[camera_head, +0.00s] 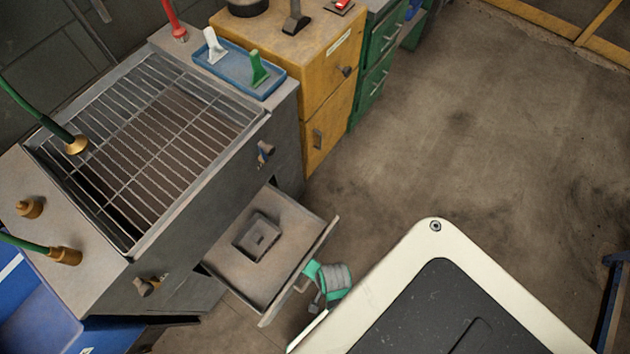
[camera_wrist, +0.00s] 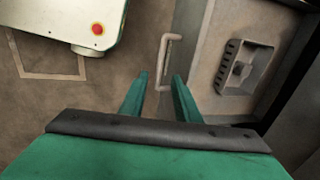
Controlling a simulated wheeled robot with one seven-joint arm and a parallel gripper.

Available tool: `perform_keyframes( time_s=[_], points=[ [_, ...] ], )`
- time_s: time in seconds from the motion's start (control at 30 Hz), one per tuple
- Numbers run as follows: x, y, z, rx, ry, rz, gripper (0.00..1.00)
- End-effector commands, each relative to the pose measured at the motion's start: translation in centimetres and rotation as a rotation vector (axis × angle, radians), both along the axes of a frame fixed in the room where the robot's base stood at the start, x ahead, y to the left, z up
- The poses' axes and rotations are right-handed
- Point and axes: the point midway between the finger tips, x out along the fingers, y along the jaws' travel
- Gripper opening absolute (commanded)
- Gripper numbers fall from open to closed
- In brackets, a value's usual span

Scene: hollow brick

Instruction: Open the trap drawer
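The trap drawer (camera_head: 285,220) is pulled out of the grey cabinet below the grate, and its tray shows from above. In the wrist view the drawer (camera_wrist: 212,75) is at the right, with its pale bar handle (camera_wrist: 165,55) on its front. My green gripper (camera_head: 314,283) is low beside the drawer front. In the wrist view my gripper's two fingers (camera_wrist: 160,77) are apart, with the handle's near end seen between them and gaps on both sides. I cannot tell whether a finger touches the handle.
A square grey fitting (camera_head: 258,236) lies in the drawer. The metal grate (camera_head: 160,135) tops the cabinet (camera_head: 215,235). A blue tray (camera_head: 272,92) with white and green items sits behind it. A yellow cabinet (camera_head: 318,110) stands beyond. The floor (camera_head: 450,150) to the right is clear.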

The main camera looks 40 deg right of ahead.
Motion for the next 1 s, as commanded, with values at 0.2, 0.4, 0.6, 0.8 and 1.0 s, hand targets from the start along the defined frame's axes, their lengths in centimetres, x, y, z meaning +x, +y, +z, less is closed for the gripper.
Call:
perform_keyframes(
  time_s=[0.2, 0.4, 0.6, 0.8, 1.0],
  points=[
    [-0.4, -0.1, 2.2, 0.000, -0.001, -0.001, 0.29],
    [-0.5, -0.1, 2.5, 0.001, 0.000, -0.001, 0.29],
    [-0.5, -0.1, 2.5, 0.001, 0.000, -0.001, 0.29],
    [-0.5, -0.1, 2.5, 0.000, 0.000, 0.000, 0.29],
    [-0.5, 0.2, 2.7, -0.033, -0.029, 0.042, 0.29]
  ],
)
